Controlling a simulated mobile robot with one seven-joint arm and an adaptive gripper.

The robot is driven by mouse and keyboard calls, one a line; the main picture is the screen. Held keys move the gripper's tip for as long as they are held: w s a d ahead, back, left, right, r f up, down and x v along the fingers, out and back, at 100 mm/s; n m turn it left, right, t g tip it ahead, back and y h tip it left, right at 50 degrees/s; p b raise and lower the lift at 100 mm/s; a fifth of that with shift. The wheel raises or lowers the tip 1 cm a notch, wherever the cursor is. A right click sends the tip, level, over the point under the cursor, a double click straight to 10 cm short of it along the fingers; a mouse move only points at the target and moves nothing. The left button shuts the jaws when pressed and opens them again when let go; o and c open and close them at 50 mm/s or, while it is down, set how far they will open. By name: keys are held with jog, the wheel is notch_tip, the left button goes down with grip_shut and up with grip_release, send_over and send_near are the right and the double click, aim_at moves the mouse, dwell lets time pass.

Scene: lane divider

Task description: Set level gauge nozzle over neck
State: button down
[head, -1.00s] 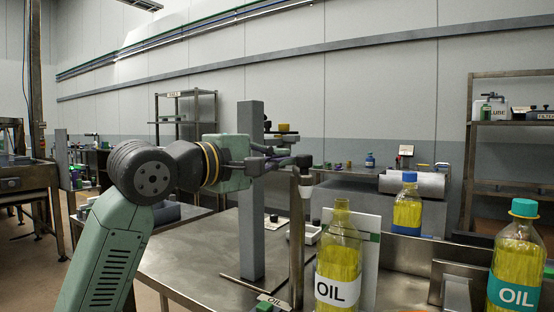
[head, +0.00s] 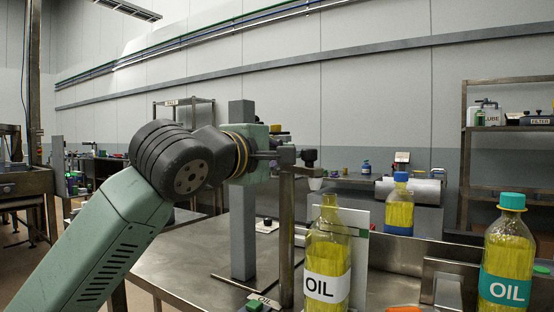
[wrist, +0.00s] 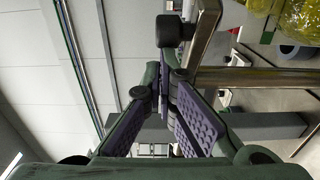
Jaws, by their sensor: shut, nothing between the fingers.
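The uncapped oil bottle with a white OIL label (head: 325,287) stands upright, its open neck (head: 329,206) facing up. Left of it stands a thin metal post (head: 286,240) carrying a short horizontal bar (head: 300,171). A dark knob (head: 309,156) sits at the bar's end, and a pale nozzle-like tip (head: 316,183) shows just below. This tip appears above and slightly left of the neck; I cannot tell whether it is directly over it. My gripper (head: 286,156) is shut and empty beside the bar. In the wrist view its purple-padded fingers (wrist: 161,78) close below the knob (wrist: 174,31).
A thick grey column (head: 242,190) stands behind the post. A white-and-green panel (head: 357,255) is behind the bottle. A blue-capped bottle (head: 399,205) and a teal-capped OIL bottle (head: 505,262) stand to the right. Bare tabletop (head: 180,262) lies to the left.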

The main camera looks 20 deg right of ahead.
aim_at(303, 150)
jog(key=shift+s+d+b, duration=0.2)
jog(key=shift+d+b, duration=0.15)
jog(key=shift+d, duration=0.45)
jog(key=shift+s+d+b, duration=0.2)
jog(key=shift+d+b, duration=0.1)
jog(key=shift+d, duration=0.45)
